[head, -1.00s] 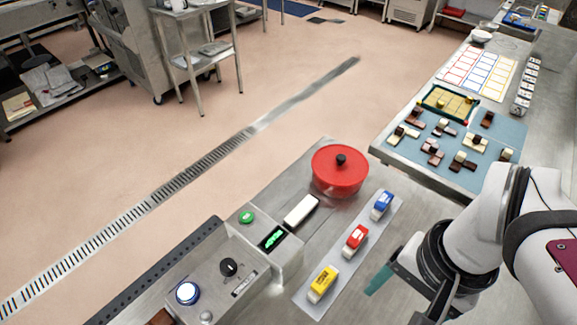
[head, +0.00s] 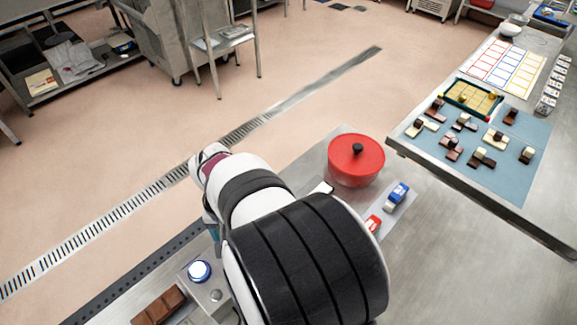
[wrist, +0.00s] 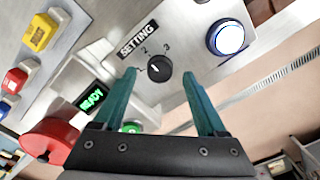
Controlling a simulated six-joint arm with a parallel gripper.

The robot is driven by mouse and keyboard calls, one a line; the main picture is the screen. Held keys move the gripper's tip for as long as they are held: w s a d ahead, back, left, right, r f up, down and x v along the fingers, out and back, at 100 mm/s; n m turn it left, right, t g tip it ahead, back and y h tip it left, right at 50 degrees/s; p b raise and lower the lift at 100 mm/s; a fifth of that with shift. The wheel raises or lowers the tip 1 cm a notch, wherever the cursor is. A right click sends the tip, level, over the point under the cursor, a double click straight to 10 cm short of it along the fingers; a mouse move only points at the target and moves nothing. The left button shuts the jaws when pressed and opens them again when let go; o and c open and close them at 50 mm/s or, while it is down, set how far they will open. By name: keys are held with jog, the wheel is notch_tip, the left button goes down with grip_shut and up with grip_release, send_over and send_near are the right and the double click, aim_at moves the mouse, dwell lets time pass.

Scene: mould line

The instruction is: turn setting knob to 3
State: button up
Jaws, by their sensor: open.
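The setting knob (wrist: 159,68) is a round black dial with a small white mark, on a grey metal panel in the wrist view. The mark seems to lie on the knob's left side; its exact direction is hard to tell. The digits 2 and 3 are printed above the knob, beside a black SETTING label (wrist: 138,39). My gripper (wrist: 160,71) is open, with one teal finger on each side of the knob and gaps showing between. Whether the tips reach its depth is unclear. In the head view my arm hides the knob and most of the gripper.
A lit white-and-blue button (wrist: 230,38) is right of the knob. A green READY display (wrist: 93,97) and a green button (wrist: 132,127) are lower left. A red lidded pot (head: 357,165) stands beyond the panel, near blue (head: 397,195) and red (head: 373,224) items.

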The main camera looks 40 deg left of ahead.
jog(key=shift+f, duration=0.95)
grip_shut()
